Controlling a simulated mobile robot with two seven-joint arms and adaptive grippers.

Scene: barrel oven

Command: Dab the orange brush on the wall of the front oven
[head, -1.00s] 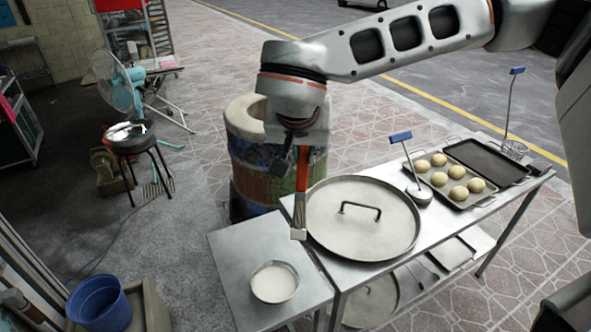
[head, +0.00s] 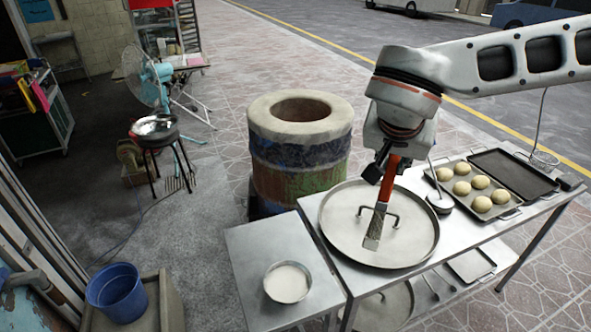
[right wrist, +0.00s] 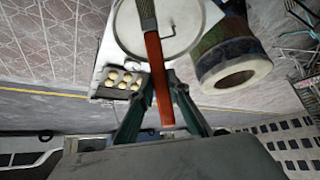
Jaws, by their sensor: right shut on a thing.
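The orange brush (head: 388,183) is in my right gripper (head: 390,160), which is shut on its handle. The brush hangs bristles down in front of the big round lid in the head view; I cannot tell how far above it. In the right wrist view the orange handle (right wrist: 158,80) lies between the fingers of the right gripper (right wrist: 160,98). The barrel oven (head: 300,170) stands behind the tables, left of the gripper and apart from the brush. Its round top opening shows, but most of its inner wall is hidden. My left gripper is not in view.
A metal bowl of white liquid (head: 287,282) stands on the small table (head: 245,250). A blue bucket (head: 118,295) is at lower left.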

